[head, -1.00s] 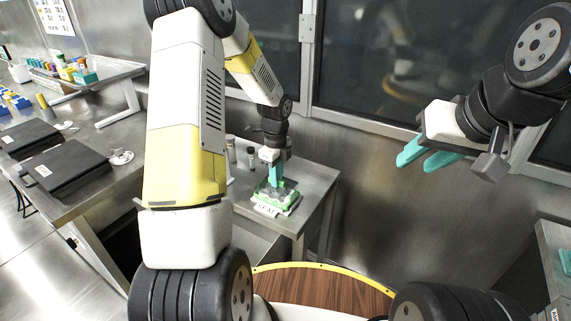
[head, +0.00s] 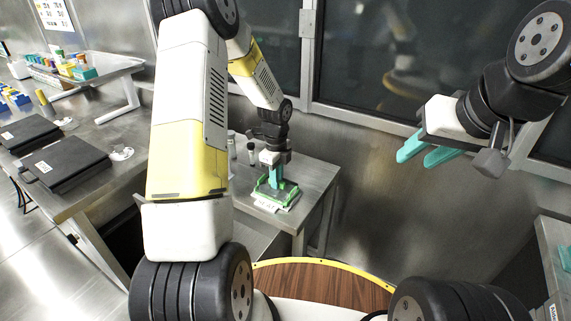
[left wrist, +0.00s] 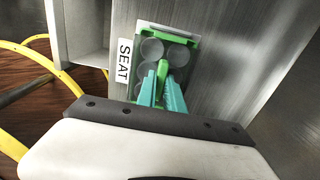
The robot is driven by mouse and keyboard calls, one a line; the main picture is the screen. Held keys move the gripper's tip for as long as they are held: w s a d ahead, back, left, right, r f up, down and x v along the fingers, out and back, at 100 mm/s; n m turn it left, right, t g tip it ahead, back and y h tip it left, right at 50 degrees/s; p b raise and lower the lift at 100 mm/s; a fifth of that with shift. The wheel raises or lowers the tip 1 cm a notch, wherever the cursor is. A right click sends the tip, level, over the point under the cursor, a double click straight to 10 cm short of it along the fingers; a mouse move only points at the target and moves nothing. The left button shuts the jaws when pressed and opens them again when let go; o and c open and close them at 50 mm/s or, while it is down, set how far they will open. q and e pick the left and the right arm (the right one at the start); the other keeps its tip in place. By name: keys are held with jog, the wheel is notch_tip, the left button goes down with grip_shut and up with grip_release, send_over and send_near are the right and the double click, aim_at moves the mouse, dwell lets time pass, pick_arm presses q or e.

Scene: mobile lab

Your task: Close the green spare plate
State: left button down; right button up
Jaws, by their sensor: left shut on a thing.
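The green spare plate (head: 286,201) lies on the metal side table beside a white SEAT label (head: 266,205). In the left wrist view the plate (left wrist: 182,39) shows several round wells and green edging. My left gripper (head: 276,184) points down over it. Its teal fingers (left wrist: 161,84) are shut on a green upright part (left wrist: 163,69) of the plate. Whether the lid sits fully flat cannot be told, since the fingers hide part of it. My right gripper (head: 425,154) is open and empty, raised at the right, away from the plate.
Small vials (head: 251,152) stand behind the plate on the side table (head: 316,178). A steel wall and dark window (head: 370,65) rise close behind. A bench at the left holds black cases (head: 66,162) and a rack (head: 90,72). The floor at lower left is clear.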

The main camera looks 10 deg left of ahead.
pick_arm(q)
jog(key=shift+f, duration=0.15)
jog(key=c, duration=1.4)
grip_release()
jog(key=shift+r, duration=3.9)
jog(key=shift+r, duration=0.1)
